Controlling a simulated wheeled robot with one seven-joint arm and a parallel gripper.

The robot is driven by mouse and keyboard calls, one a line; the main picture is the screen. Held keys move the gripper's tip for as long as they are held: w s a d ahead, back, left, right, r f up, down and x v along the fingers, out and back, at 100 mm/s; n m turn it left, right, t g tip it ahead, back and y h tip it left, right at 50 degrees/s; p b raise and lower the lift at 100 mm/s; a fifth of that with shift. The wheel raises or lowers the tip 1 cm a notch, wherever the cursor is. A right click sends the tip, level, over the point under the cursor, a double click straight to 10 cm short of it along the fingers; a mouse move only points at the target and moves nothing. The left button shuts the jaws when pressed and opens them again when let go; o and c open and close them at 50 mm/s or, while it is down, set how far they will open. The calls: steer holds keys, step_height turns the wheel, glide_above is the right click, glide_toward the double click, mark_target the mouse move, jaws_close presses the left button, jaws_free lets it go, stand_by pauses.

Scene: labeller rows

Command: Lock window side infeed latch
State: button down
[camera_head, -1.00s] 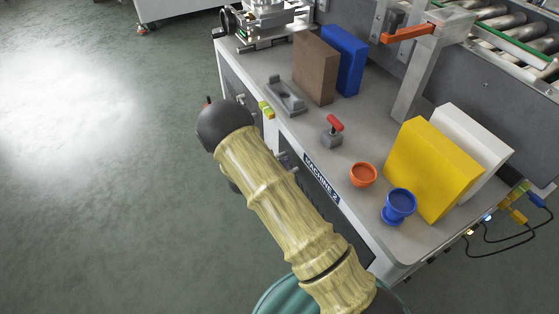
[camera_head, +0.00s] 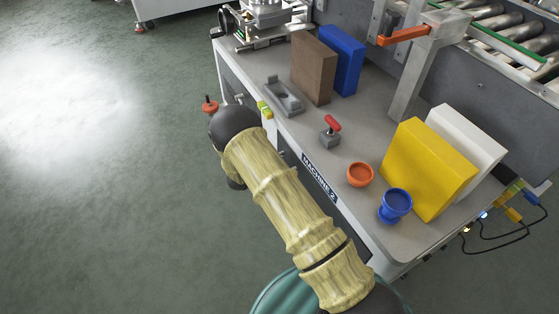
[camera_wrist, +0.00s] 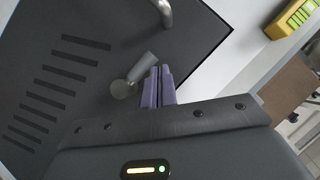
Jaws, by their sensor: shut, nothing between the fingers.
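In the wrist view a grey latch lever (camera_wrist: 142,67) with a round pivot end sits on a dark slotted panel (camera_wrist: 85,95). Nothing in view marks which side this latch belongs to. My gripper (camera_wrist: 159,70) is shut and empty. Its two purple fingers lie together just right of the lever, very close to it; I cannot tell whether they touch. In the head view my arm covers the gripper, and the latch cannot be made out.
A bent metal handle (camera_wrist: 164,12) stands out from the panel above the lever. In the head view the machine top (camera_head: 300,118) carries a red-handled clamp (camera_head: 331,130), cups and upright blocks. A red knob (camera_head: 210,104) shows beyond my arm. The floor at left is clear.

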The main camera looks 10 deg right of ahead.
stand_by(0.5)
steer(key=s+a+r+p, duration=0.3)
steer(key=a+r+p, duration=0.2)
steer(key=a+r, duration=0.3)
steer(key=shift+a+r, duration=0.3)
steer(key=shift+r, duration=0.4)
